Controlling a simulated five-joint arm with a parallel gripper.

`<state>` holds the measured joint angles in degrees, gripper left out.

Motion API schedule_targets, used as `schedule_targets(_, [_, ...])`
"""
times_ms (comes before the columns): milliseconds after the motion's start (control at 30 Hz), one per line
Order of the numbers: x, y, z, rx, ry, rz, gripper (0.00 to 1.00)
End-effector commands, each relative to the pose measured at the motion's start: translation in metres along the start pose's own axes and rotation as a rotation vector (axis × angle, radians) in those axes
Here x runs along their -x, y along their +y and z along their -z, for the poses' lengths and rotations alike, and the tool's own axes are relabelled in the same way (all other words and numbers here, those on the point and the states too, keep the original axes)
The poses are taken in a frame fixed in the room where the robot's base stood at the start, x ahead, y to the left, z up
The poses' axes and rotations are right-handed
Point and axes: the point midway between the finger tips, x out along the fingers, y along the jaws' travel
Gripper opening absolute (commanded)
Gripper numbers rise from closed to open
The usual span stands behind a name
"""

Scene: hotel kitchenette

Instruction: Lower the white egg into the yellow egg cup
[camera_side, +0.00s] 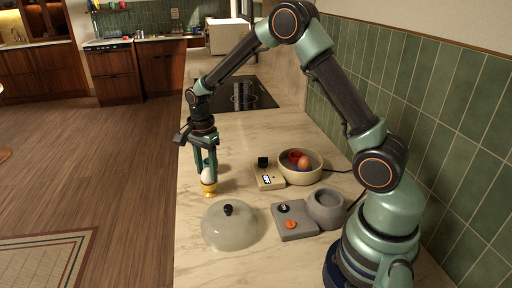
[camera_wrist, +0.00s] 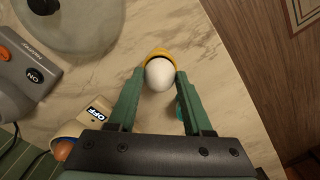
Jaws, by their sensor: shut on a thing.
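My gripper (camera_side: 206,176) is shut on the white egg (camera_side: 207,174), with one finger on each side of it. The egg is upright, and its lower end is at the rim of the yellow egg cup (camera_side: 209,189), which stands on the marble counter. In the wrist view the egg (camera_wrist: 159,76) covers most of the cup, and the cup's yellow rim (camera_wrist: 158,51) shows beyond it. I cannot tell whether the egg rests in the cup. A teal object (camera_wrist: 180,108) shows partly behind the right finger in the wrist view.
A glass lid (camera_side: 229,226) with a black knob lies in front of the cup. A grey device (camera_side: 294,222) with a round pot, a small beige box marked OFF (camera_side: 269,181) and a bowl (camera_side: 301,178) holding an orange-brown egg stand to the right. The counter's left edge is close.

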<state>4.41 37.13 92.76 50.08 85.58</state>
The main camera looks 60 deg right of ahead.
Motion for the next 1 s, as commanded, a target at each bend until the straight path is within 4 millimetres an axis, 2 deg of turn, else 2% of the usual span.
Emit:
schedule_targets(800, [-0.0083,0.0002,0.0,0.0,0.0,0.0,0.28])
schedule_targets(833, [-0.0083,0.0001,0.0,0.0,0.0,0.0,0.58])
schedule_targets(900, [-0.0083,0.0001,0.0,0.0,0.0,0.0,0.84])
schedule_targets(1000, [-0.0083,0.0001,0.0,0.0,0.0,0.0,0.85])
